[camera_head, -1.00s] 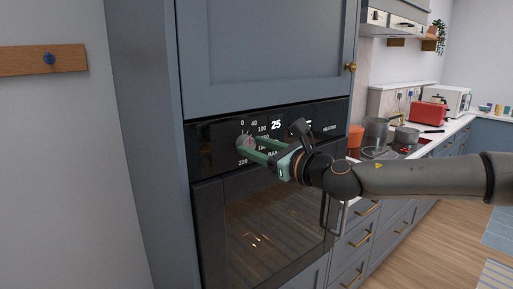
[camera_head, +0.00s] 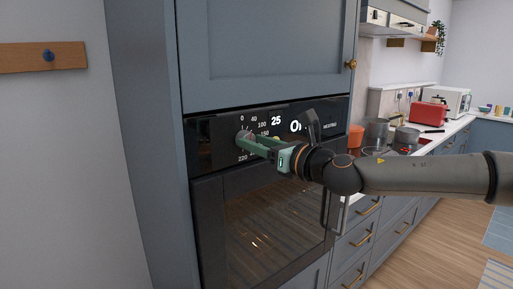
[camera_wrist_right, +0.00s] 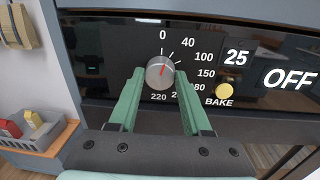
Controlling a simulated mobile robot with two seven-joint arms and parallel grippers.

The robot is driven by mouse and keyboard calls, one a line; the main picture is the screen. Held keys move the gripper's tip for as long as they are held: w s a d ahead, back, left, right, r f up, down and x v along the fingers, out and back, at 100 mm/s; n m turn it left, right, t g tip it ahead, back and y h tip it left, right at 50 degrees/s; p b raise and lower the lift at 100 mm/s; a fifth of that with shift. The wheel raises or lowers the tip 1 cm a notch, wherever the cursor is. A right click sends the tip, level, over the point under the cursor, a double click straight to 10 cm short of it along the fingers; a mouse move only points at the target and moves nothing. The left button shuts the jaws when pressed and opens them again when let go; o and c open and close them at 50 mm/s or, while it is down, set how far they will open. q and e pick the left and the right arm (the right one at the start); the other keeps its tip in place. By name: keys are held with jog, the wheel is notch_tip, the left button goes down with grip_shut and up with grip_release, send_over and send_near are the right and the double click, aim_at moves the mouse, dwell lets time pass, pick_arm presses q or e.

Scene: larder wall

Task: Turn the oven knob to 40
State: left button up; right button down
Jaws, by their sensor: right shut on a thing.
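The round grey oven knob (camera_head: 243,136) sits at the left of the black oven control panel. My right gripper (camera_head: 248,140) is shut on it, with one green finger on each side. In the right wrist view the knob (camera_wrist_right: 160,73) is between the fingertips of my right gripper (camera_wrist_right: 160,80). Its red pointer line tilts slightly right of straight up, between the 0 and 40 marks. The dial numbers run clockwise from 0 through 40, 100 and 150 to 220; some lower ones are partly covered by a finger. My left gripper is not in view.
The panel display (camera_wrist_right: 236,58) reads 25, and beside it stands OFF (camera_wrist_right: 290,78). A yellow round button (camera_wrist_right: 224,90) marked BAKE is right of the knob. The oven door (camera_head: 265,225) is below, a blue cupboard door (camera_head: 265,50) above.

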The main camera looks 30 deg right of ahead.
jog(key=m+b, duration=0.1)
jog(key=m, duration=0.1)
jog(key=shift+m, duration=0.4)
dwell(0.3)
jog(key=shift+c, duration=1.7)
grip_release()
